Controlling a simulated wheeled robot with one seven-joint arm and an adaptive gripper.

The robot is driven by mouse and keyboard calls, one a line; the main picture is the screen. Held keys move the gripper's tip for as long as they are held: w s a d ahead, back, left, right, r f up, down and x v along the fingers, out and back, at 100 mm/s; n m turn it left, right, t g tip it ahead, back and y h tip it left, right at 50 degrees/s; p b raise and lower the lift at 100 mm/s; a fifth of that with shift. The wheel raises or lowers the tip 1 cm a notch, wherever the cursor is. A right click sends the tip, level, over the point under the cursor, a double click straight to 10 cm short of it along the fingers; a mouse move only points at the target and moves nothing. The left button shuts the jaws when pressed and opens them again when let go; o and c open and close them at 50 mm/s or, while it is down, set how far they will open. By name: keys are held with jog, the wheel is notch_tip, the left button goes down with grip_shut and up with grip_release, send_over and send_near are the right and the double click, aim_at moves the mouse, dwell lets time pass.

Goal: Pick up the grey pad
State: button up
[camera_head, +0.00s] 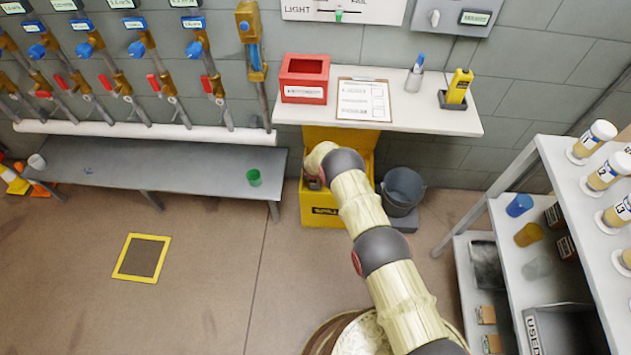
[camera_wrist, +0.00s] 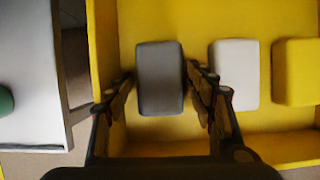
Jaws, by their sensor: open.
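The grey pad (camera_wrist: 161,78) is a dark rounded block lying in a yellow bin (camera_wrist: 190,18). In the wrist view it sits between the two fingers of my gripper (camera_wrist: 160,95). The fingers are open, one on each side of the pad; I cannot tell whether they touch it. A white pad (camera_wrist: 235,73) and a yellow pad (camera_wrist: 297,72) lie to its right in the same bin. In the head view my arm reaches down into the yellow bin (camera_head: 322,212) under the white shelf, and my arm hides the pads there.
A grey bench (camera_head: 150,177) with a green cup (camera_head: 254,177) stands left of the bin. A dark bucket (camera_head: 403,188) stands to its right. The white shelf (camera_head: 440,116) overhangs it, bearing a red box (camera_head: 304,78) and a clipboard (camera_head: 363,99). A rack (camera_head: 570,190) is at right.

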jog(key=shift+c, duration=0.7)
jog(key=c, duration=0.7)
jog(key=shift+c, duration=0.3)
